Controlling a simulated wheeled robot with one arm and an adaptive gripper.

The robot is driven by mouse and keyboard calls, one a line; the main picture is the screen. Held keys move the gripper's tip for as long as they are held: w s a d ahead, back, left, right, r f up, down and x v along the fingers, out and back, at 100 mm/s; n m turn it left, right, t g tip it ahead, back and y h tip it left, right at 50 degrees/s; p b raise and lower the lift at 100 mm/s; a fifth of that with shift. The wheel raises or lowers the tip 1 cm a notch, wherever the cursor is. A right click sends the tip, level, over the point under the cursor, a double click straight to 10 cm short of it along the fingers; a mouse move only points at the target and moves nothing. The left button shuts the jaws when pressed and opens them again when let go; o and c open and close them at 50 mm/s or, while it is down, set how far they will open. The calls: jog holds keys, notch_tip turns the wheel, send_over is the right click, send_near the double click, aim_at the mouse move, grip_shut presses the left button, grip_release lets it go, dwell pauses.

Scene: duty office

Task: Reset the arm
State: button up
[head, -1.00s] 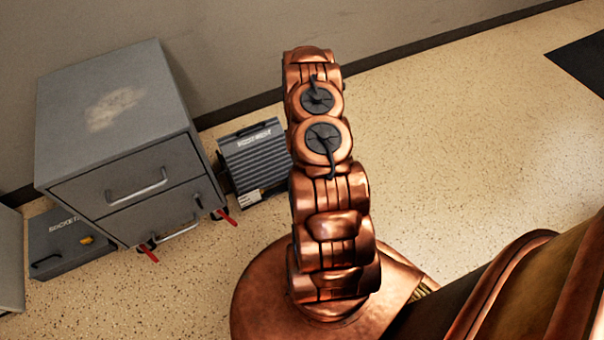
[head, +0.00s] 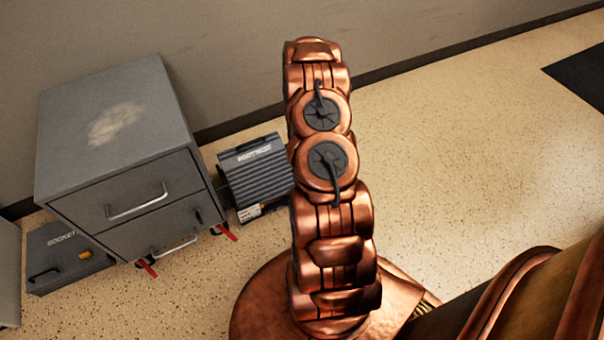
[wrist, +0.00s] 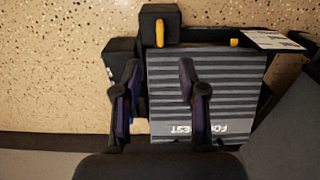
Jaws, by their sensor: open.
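My gripper (wrist: 158,80) shows in the wrist view with its two dark fingers apart and nothing between them. It hangs over the left part of a grey ribbed footrest (wrist: 215,95), whose lettering reads upside down there. I cannot tell how high above it the fingers are. In the head view, my copper arm rises through the middle, and the gripper itself is hidden. The same ribbed footrest (head: 255,172) stands on the floor by the wall, just left of my arm.
A grey two-drawer cabinet (head: 120,130) on red-levered casters stands at the left, drawers closed. A dark socket case (head: 65,262) lies beside it. A black mat (head: 582,80) lies at the far right. The speckled floor (head: 450,150) right of my arm is clear.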

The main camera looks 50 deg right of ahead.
dwell(0.4)
jog(key=a+r+n+p, duration=0.1)
jog(key=a+r+p, duration=0.45)
jog(key=r, duration=0.85)
jog(key=a+r+p, duration=0.4)
jog(key=a+r, duration=0.2)
jog(key=r, duration=0.8)
jog(key=a+r+n+p, duration=0.1)
jog(key=a+r+p, duration=0.45)
jog(key=r, duration=0.85)
jog(key=s+a+r+g+p, duration=0.1)
jog(key=s+a+r+p, duration=0.35)
jog(key=r, duration=0.65)
jog(key=s+a+r+p, duration=0.4)
jog(key=s+a+r, duration=0.2)
jog(key=r, duration=0.4)
jog(key=s+a+r+p, duration=0.2)
jog(key=s+r+p, duration=0.1)
jog(key=s+r, duration=0.3)
jog(key=s+a+r+n+p, duration=0.1)
jog(key=s+a+r+p, duration=0.2)
jog(key=s+r, duration=0.2)
jog(key=shift+s+a+r+n+g+p, duration=0.15)
jog(key=shift+s+r+n+g+p, duration=0.2)
jog(key=shift+s, duration=0.65)
